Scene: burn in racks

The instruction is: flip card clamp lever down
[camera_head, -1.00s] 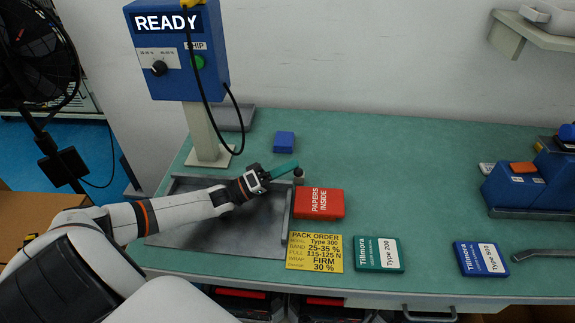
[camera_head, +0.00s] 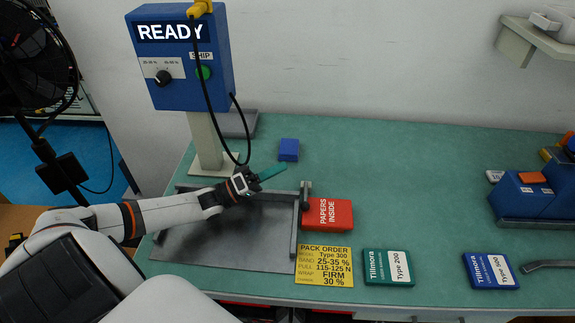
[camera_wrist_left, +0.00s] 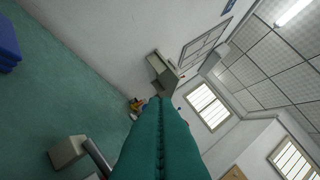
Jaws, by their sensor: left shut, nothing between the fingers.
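My left gripper (camera_head: 272,173) is shut, its teal fingers pressed together and empty. It is over the back edge of the grey metal tray (camera_head: 215,240). A grey bar with a block-like end (camera_head: 305,188), which may be the clamp lever, is at the tray's back right corner, just right of the fingertips and apart from them. In the left wrist view the shut fingers (camera_wrist_left: 160,145) point away from the camera. A grey block on a rod (camera_wrist_left: 68,151) shows left of them. I cannot make out a card in the clamp. My right gripper is not in view.
A red "PAPERS INSIDE" box (camera_head: 328,214) lies right of the bar. A blue block (camera_head: 289,150) is behind. The blue READY box (camera_head: 180,60) stands back left, its cable hanging.

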